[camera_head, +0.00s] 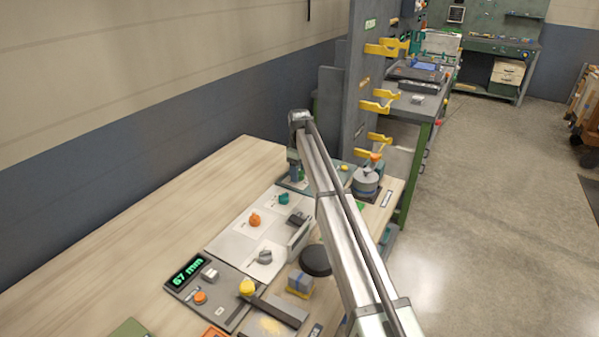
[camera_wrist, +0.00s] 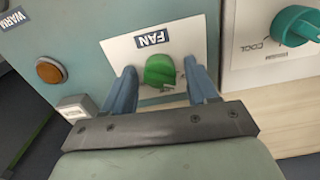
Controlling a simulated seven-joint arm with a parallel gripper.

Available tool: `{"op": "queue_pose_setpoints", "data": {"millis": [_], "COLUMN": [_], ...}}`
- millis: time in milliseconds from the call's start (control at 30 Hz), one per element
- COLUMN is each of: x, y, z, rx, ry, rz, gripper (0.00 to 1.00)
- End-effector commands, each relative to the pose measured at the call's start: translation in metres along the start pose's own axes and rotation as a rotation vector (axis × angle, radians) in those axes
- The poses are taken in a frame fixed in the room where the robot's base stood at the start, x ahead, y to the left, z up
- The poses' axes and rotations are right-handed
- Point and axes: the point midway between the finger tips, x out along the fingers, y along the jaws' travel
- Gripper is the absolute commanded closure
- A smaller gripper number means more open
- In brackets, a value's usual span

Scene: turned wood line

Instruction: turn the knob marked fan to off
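The fan knob (camera_wrist: 160,71) is green and sits on a white plate below a label reading FAN (camera_wrist: 152,38) in the wrist view. The pointing direction of the knob and any off mark are too unclear to read. My gripper (camera_wrist: 161,79) is open, with one blue finger on the left of the knob and one on the right. Gaps show between the fingers and the knob, so it is not gripped. In the head view my gripper (camera_head: 297,170) is low over the far end of the panels, and the fan knob cannot be made out there.
A teal knob marked COOL (camera_wrist: 297,25) sits right of the fan plate. An orange lamp (camera_wrist: 50,70) and a pale switch (camera_wrist: 76,107) are on the left. The table's left side is clear.

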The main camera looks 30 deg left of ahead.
Motion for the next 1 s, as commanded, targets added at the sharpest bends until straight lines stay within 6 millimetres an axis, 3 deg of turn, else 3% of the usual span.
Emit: {"op": "queue_pose_setpoints", "data": {"millis": [300, 467, 1000], "x": [-0.001, -0.014, -0.111], "y": [0.0, 0.001, 0.001], "z": [-0.001, -0.001, -0.001], "rx": [0.001, 0.001, 0.0], "ry": [0.001, 0.003, 0.002], "rz": [0.001, 0.002, 0.002], "gripper": [0.37, 0.37, 0.37]}}
